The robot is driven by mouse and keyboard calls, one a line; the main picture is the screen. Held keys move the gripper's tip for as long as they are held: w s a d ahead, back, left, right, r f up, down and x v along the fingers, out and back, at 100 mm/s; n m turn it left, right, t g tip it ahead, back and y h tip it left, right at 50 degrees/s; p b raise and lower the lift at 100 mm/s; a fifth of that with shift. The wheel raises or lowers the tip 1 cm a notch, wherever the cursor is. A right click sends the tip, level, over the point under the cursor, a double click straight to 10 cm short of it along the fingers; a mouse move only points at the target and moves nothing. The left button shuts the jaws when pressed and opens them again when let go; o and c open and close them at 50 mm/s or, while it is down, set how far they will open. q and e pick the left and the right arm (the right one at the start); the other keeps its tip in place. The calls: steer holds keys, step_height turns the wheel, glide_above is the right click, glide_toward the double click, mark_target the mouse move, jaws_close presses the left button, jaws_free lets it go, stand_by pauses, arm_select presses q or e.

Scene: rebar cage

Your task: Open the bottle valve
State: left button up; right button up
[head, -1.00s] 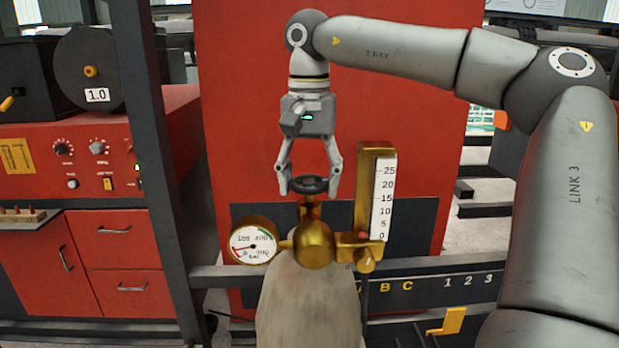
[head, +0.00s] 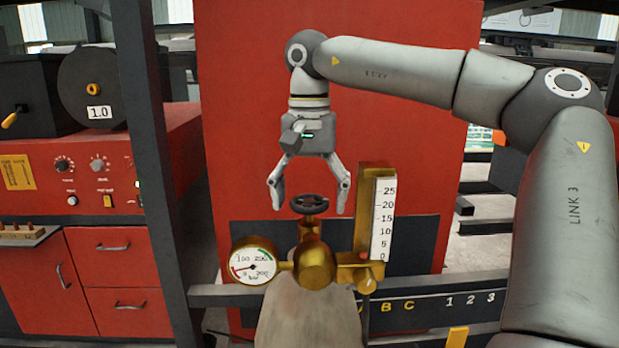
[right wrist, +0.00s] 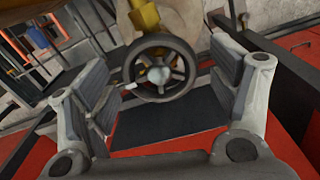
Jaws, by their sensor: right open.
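The bottle valve's dark handwheel (head: 310,204) sits on top of the brass regulator body (head: 315,265) on the pale gas bottle (head: 310,318). My right gripper (head: 310,205) is open above the handwheel, its fingers spread to either side and apart from it. In the right wrist view the spoked handwheel (right wrist: 161,72) lies between and beyond the open fingers (right wrist: 168,95). A round pressure gauge (head: 253,260) is left of the body, its needle at the low left of the dial. A flow scale (head: 384,218) stands at the right. My left gripper is out of view.
A tall red cabinet (head: 340,90) stands close behind the bottle. A dark post (head: 160,170) rises at the left, beside a red welding unit with a wire spool (head: 92,85). A dark rail with letters and numbers (head: 440,300) crosses behind the bottle.

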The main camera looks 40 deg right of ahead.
mark_target(309, 201)
step_height(309, 201, up, 12)
steer(key=shift+f, duration=0.2)
stand_by(0.4)
stand_by(0.5)
